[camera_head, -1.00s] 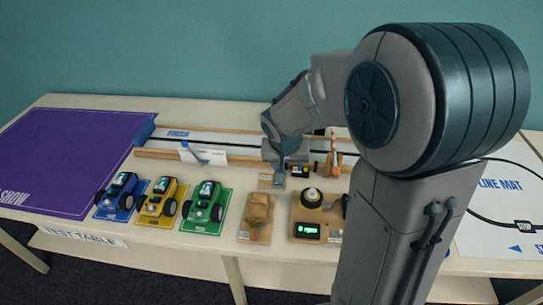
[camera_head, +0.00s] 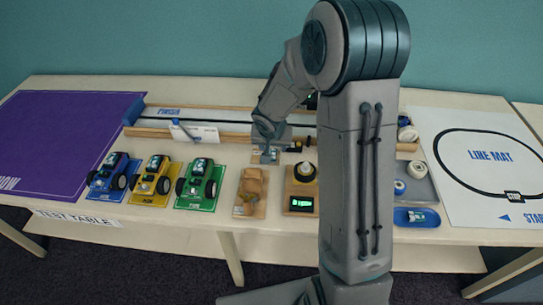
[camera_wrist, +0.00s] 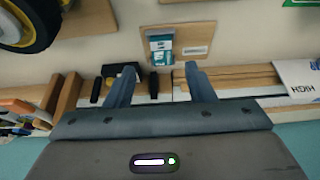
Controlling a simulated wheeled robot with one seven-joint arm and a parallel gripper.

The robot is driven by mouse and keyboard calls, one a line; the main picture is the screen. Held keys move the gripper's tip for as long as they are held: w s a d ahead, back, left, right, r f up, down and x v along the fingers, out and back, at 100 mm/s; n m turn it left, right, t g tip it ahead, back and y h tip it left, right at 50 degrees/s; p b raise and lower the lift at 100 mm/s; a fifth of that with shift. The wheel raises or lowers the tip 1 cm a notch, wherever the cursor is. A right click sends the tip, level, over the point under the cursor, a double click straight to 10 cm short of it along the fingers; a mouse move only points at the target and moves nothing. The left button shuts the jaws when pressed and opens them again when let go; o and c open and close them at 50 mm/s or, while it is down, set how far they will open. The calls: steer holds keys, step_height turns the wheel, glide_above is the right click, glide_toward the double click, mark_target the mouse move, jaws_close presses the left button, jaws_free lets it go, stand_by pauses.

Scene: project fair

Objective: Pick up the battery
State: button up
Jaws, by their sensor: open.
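A small teal and white block, which looks like the battery (camera_wrist: 161,46), sits on a small wooden plate (camera_wrist: 192,38) in the wrist view. In the head view the battery (camera_head: 267,154) shows just in front of my gripper (camera_head: 268,138). In the wrist view my gripper (camera_wrist: 161,84) is open, with nothing held between its fingers. The battery lies beyond the fingertips, roughly in line with the gap between them. Similar teal and white blocks sit on the blue car (camera_head: 112,162), yellow car (camera_head: 154,164) and green car (camera_head: 199,168), and another lies in a blue tray (camera_head: 430,216).
A wooden-railed track (camera_head: 225,122) runs behind the gripper. A wooden holder (camera_head: 251,191) and a device with a green display (camera_head: 301,203) stand in front. A dark part (camera_wrist: 115,72) lies near one finger. My arm hides part of the table.

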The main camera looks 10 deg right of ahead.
mark_target(272, 153)
steer(key=x, duration=0.4)
steer(key=shift+a+f, duration=0.15)
steer(key=shift+f, duration=0.15)
steer(key=c, duration=1.1)
steer(key=shift+o, duration=0.2)
steer(key=shift+r, duration=0.1)
